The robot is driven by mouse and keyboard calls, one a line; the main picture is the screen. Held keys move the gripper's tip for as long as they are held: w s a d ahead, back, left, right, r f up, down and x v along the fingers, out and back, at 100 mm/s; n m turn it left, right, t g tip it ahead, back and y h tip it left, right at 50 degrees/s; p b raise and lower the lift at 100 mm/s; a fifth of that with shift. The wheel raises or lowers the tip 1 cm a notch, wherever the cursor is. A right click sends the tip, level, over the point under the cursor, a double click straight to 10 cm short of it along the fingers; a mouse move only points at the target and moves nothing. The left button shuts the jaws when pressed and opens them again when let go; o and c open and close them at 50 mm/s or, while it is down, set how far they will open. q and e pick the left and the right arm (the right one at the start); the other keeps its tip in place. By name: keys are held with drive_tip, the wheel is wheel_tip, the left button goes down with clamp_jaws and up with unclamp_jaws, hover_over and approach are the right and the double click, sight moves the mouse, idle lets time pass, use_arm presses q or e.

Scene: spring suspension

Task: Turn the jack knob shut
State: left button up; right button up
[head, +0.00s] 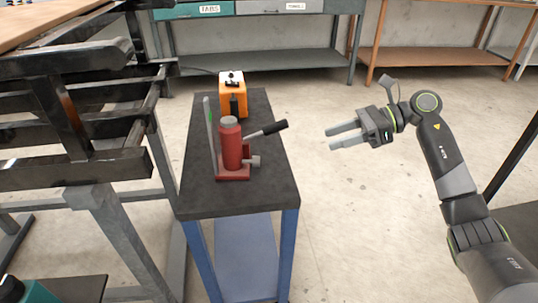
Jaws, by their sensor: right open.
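A red bottle jack (232,146) stands upright on the dark top of a narrow blue-legged table (264,196). A small grey knob (255,161) sits low on the right side of the jack's base. A lever with a black grip (273,127) sticks out to the upper right from the jack. My right gripper (335,138) is open and empty, to the right of the table and apart from the jack. Its fingers point left toward the jack. My left gripper is not in view.
An orange device (232,93) stands at the table's far end, behind the jack. A grey upright bar is just left of the jack. A black steel frame (75,110) fills the left side. Open floor (340,215) lies right of the table; workbenches stand at the back.

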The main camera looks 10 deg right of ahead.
drive_tip(key=b, duration=0.1)
approach(251, 161)
drive_tip(key=x, duration=0.2)
drive_tip(key=f+x, duration=0.1)
drive_tip(key=x, duration=0.2)
drive_tip(key=shift+w+d, duration=0.1)
drive_tip(key=shift+d, duration=0.1)
drive_tip(key=shift+w+a+f, duration=0.1)
drive_tip(key=shift+a+f, duration=0.15)
drive_tip(key=shift+a, duration=0.2)
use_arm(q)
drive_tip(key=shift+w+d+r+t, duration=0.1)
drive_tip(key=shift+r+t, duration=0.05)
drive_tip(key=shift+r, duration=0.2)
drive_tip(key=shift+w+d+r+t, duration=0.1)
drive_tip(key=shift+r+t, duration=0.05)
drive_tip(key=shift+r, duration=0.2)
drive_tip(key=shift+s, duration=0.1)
use_arm(e)
drive_tip(key=c, duration=1)
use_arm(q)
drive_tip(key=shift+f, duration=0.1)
